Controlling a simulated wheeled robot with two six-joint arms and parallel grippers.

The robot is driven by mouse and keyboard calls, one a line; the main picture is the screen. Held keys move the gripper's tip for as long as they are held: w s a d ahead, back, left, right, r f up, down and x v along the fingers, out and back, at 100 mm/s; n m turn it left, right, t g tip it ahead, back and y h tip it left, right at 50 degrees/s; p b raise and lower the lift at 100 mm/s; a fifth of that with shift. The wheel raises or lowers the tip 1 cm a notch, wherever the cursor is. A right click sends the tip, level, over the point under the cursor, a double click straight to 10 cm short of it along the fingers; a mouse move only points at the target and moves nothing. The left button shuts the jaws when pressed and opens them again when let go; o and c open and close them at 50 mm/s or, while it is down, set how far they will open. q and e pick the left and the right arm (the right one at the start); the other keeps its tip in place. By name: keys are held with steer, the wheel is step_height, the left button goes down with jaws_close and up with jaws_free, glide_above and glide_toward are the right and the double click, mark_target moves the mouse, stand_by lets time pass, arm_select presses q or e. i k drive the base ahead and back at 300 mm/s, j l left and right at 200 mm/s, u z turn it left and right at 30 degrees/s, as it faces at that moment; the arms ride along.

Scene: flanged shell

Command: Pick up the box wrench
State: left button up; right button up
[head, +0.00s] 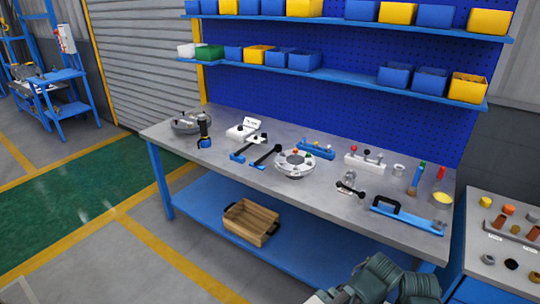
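I cannot tell for sure which tool is the box wrench. A long dark tool with a round head (266,156) lies slantwise at the front of the grey workbench (225,167), with blue at its near end. A similar slanted dark and blue tool (246,149) lies just left of it. A short metal and black tool (350,184) lies farther right. A grey-green jointed part of my own arm shows at the bottom edge, well in front of the bench. No gripper fingers can be made out, and nothing on the bench is held.
A round flanged part (294,164) sits mid-bench, right of the dark tools. A black and blue power tool (204,130) stands at left. A blue plate with black handle (407,216) lies front right. A wooden crate (250,222) sits on the lower shelf.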

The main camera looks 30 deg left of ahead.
mark_target(278, 147)
steer(key=u, duration=1.7)
steer(key=i+l+u, duration=0.1)
steer(key=i, duration=0.45)
steer(key=i+l+u, duration=0.1)
steer(key=i+l, duration=0.15)
steer(key=i, duration=0.25)
steer(key=i+l+u, duration=0.1)
steer(key=i+l, duration=0.15)
steer(key=i, duration=0.25)
steer(key=z, duration=0.45)
steer(key=i+j+z, duration=0.15)
steer(key=z, duration=0.25)
steer(key=i+j+z, duration=0.1)
steer(key=j+z, duration=0.35)
steer(key=i+j+z, duration=0.1)
steer(key=j+z, duration=0.15)
steer(key=z, duration=0.15)
